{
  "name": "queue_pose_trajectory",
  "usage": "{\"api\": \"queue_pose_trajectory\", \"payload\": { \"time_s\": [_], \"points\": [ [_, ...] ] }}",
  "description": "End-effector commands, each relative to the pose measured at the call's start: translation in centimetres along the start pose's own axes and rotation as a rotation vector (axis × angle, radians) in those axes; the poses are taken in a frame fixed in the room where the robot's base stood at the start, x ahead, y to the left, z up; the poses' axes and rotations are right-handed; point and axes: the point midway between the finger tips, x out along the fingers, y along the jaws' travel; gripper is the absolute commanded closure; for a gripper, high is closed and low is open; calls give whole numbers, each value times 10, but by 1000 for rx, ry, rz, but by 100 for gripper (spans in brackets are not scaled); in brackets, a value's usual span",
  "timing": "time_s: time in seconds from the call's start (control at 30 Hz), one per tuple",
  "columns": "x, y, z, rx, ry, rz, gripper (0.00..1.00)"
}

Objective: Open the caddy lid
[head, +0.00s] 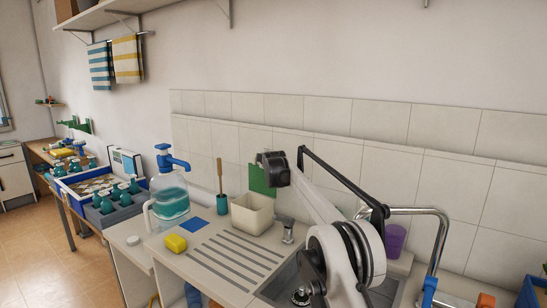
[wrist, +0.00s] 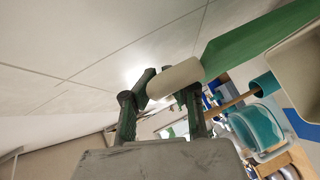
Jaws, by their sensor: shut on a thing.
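The cream caddy (head: 250,216) stands on the counter beside the drainer grooves, and its top is uncovered. Its green lid (head: 259,180) stands raised, about upright, at the back edge of the caddy near the tiled wall. In the wrist view the lid (wrist: 255,38) is a green panel with a white cylindrical handle (wrist: 174,78) at its end. My gripper (head: 270,163) is at the lid's upper edge. In the wrist view its fingers (wrist: 162,88) are closed around the handle. The caddy's wall (wrist: 298,62) shows at the right there. The lid's hinge is not clear.
A water jug with a blue pump (head: 170,190), a brush in a teal holder (head: 221,203) and a yellow sponge (head: 175,243) stand left of the caddy. The tiled wall (head: 330,150) is close behind.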

Motion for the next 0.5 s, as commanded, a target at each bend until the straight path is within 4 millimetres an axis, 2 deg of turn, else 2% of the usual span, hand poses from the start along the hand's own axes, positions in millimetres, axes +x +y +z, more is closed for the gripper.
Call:
{"api": "queue_pose_trajectory", "payload": {
  "time_s": [0.1, 0.5],
  "points": [
    [0, 4, -9, -2, 14, 5, 100],
    [2, 2, -12, -3, 20, 3, 100]
  ]
}}
